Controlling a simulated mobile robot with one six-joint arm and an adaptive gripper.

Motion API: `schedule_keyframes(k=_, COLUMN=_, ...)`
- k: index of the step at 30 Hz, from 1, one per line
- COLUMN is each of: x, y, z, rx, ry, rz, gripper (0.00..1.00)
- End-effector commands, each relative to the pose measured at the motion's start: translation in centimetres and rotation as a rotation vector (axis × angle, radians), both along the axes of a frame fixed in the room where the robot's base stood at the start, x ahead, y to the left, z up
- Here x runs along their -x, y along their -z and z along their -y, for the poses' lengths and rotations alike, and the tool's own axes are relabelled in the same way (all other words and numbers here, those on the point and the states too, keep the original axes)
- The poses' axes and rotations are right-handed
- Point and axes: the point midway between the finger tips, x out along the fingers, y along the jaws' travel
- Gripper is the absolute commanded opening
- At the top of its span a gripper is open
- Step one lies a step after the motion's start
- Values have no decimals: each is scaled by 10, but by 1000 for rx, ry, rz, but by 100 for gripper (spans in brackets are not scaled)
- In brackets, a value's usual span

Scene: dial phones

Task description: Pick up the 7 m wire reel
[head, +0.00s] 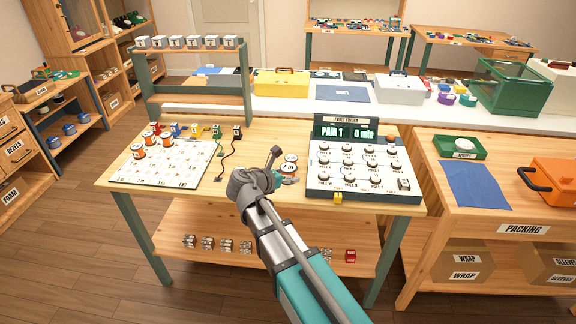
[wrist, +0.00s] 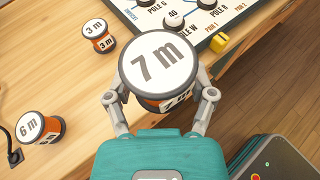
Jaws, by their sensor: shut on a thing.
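The 7 m wire reel (wrist: 158,66) is orange with white round ends and a "7 m" label on its top. In the wrist view it is upright between the two fingers of my gripper (wrist: 160,100), which is shut on it. In the head view my gripper (head: 262,178) is over the front of the wooden table, and the arm hides most of what it holds. I cannot tell from these views whether the reel touches the table.
A 3 m reel (wrist: 98,35) and a 6 m reel (wrist: 40,129) stand left of my gripper. The fault finder panel (head: 358,165) is close on the right. A white grid board (head: 165,163) with several orange reels lies on the left.

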Motion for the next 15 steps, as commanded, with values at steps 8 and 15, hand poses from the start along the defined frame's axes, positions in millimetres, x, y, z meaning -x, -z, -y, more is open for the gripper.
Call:
schedule_keyframes(k=8, x=33, y=-16, z=2, rx=0, ry=-1, rz=0, gripper=20)
schedule_keyframes(k=15, x=39, y=-17, z=2, rx=1, ry=0, rz=-1, gripper=20)
